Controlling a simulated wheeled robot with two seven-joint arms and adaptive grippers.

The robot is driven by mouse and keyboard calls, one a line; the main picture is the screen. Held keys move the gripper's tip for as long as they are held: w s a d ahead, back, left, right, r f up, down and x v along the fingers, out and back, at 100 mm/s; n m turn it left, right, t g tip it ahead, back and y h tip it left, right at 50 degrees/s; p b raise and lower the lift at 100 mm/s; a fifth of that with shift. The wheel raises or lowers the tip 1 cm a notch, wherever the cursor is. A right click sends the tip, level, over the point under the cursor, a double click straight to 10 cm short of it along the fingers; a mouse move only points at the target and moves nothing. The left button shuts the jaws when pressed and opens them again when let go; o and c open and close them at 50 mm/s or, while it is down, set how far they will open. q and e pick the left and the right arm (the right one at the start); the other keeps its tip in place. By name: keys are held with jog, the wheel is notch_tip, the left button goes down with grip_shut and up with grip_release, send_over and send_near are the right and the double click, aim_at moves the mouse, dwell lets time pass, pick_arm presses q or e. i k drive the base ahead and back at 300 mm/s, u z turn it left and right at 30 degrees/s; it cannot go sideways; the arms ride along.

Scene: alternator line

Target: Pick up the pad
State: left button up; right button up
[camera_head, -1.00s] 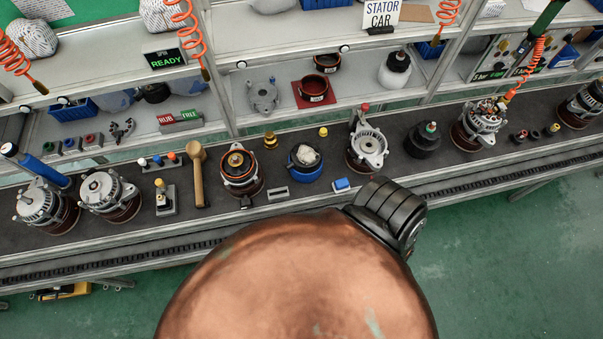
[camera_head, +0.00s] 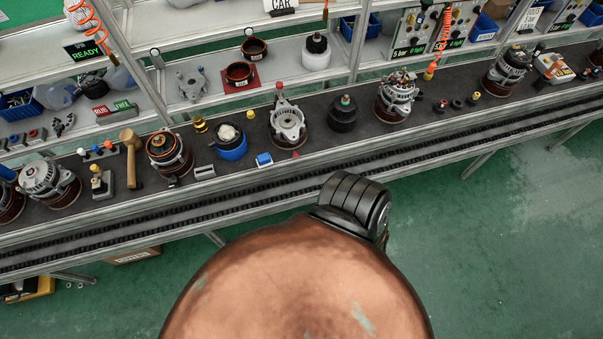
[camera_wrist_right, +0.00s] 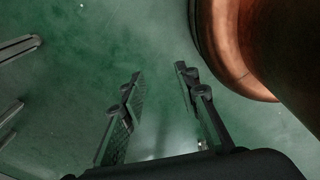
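A small blue block with a white edge (camera_head: 264,160) lies near the front edge of the dark bench top in the head view. A flat red square (camera_head: 252,82) lies on the shelf behind, under a dark red ring (camera_head: 240,74). I cannot tell for certain which of these is the pad. My right gripper (camera_wrist_right: 158,72) is open and empty in the right wrist view, its two fingers apart over the green floor. It is away from the bench things. My left gripper is in neither view.
The long bench (camera_head: 330,150) carries several alternators, a wooden mallet (camera_head: 131,158), a blue-based cup (camera_head: 231,143) and a black pot (camera_head: 343,114). A chain conveyor rail runs along its front. The green floor (camera_head: 490,230) in front is clear at the right.

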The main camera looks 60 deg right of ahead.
aim_at(263, 160)
jog(key=k, duration=0.5)
jog(key=z, duration=2.05)
jog(key=i, duration=0.15)
